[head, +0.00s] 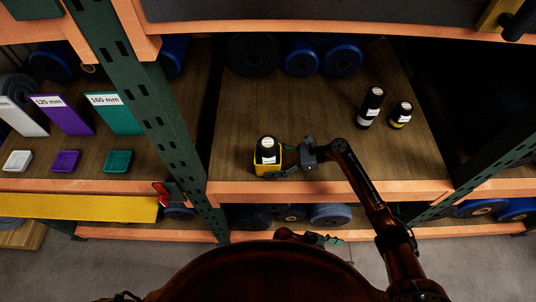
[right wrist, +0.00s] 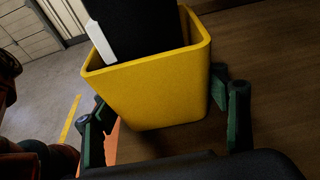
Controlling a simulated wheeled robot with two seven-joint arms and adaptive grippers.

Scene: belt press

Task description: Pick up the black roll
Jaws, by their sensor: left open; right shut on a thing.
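A black roll (head: 267,146) with a white label stands in a small yellow bin (head: 262,171) near the front edge of the middle shelf. My right gripper (head: 288,165) is shut on the bin. In the right wrist view, the yellow bin (right wrist: 150,90) lies between the green fingers of this gripper (right wrist: 165,100), with the black roll (right wrist: 135,25) inside. Two more black cylinders with white labels, one taller (head: 371,104) and one shorter (head: 401,116), stand on the shelf to the right. My left gripper (head: 325,239) is open and empty, low in front of the shelf.
A large dark roll (head: 252,56) and blue rolls (head: 343,58) lie at the back of the shelf (head: 310,110). A green post (head: 150,100) separates the left bay, with labelled panels (head: 115,112) and small trays (head: 118,162). The middle of the shelf is clear.

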